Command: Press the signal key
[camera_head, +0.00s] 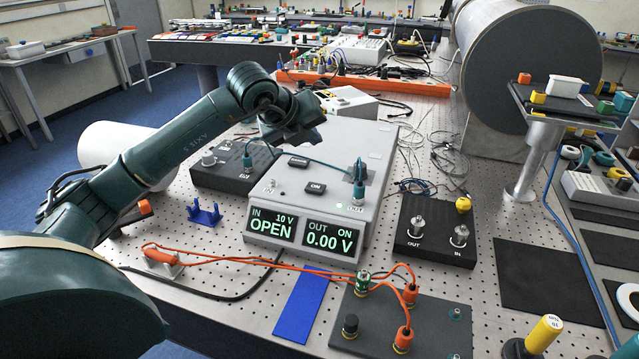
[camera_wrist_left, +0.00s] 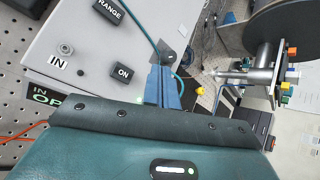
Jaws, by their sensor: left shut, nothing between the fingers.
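The grey instrument box (camera_head: 270,205) stands mid-table with two lit displays: the left reads IN 10 V OPEN, the right OUT ON 0.00 V. Its sloped top carries a dark ON key (camera_head: 316,188) and a dark RANGE key (camera_head: 298,162); in the wrist view are the ON key (camera_wrist_left: 123,72) and the RANGE key (camera_wrist_left: 108,11). No key reads "signal". My left gripper (camera_head: 312,128) hangs above the back of the box, apart from both keys in the head view. Its fingers (camera_wrist_left: 164,88) are shut and empty, showing blue in the wrist view.
A teal lead joins a black box (camera_head: 233,172) to the OUT socket (camera_head: 358,188). A black OUT/IN box (camera_head: 432,235) stands right. In front are a blue strip (camera_head: 301,305), a dark plate (camera_head: 400,325) with orange leads, and a yellow-topped cylinder (camera_head: 543,335).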

